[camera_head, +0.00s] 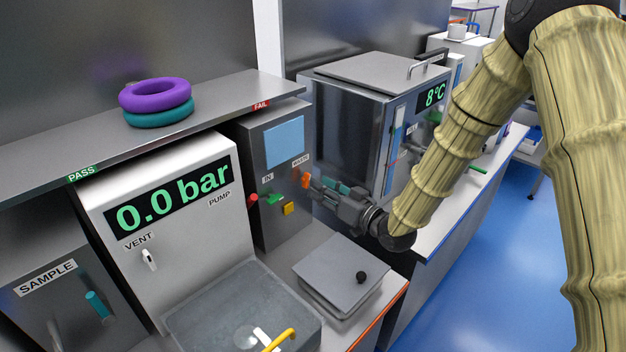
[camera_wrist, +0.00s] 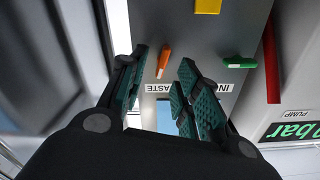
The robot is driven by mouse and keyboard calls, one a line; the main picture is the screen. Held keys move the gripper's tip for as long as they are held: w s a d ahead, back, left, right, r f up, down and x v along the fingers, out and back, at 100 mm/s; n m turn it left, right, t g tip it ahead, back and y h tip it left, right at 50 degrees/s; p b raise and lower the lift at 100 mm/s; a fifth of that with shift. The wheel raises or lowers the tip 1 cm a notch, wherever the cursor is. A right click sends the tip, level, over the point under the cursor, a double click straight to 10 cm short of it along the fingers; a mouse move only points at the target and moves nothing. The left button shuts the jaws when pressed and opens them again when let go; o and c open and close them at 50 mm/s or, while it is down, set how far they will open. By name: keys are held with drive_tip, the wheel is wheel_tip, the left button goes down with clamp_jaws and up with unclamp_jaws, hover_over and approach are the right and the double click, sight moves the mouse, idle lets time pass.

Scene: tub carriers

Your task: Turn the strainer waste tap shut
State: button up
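The strainer (camera_head: 271,190) is a grey box with a blue window and labels IN and WASTE. Its waste tap is a small orange handle (camera_head: 305,181) below the WASTE label. In the wrist view, which is upside down, the orange handle (camera_wrist: 164,62) is slightly tilted and shows between my fingers. My gripper (camera_head: 318,187) is in front of the strainer's face, close to the handle. In the wrist view my gripper (camera_wrist: 163,60) is open, one teal-padded finger on each side of the handle. I cannot tell whether either finger touches it.
A green handle (camera_wrist: 240,63) is right of the fingers, with a yellow block (camera_wrist: 208,6) and red bar (camera_wrist: 270,60) nearby. The pump (camera_head: 170,215) reads 0.0 bar. A chiller cabinet (camera_head: 340,130) stands beside my gripper. A lidded grey box (camera_head: 340,270) lies below.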

sight(309, 181)
drive_tip(key=shift+w+a+r+p, duration=0.2)
drive_tip(key=shift+w+a, duration=0.2)
drive_tip(key=shift+a, duration=0.2)
drive_tip(key=shift+w+a+r+p, duration=0.15)
drive_tip(key=shift+w+a, duration=0.25)
drive_tip(key=shift+a, duration=0.15)
drive_tip(key=shift+w+a+f, duration=0.15)
drive_tip(key=shift+w+a, duration=0.1)
drive_tip(key=shift+w, duration=0.15)
clamp_jaws()
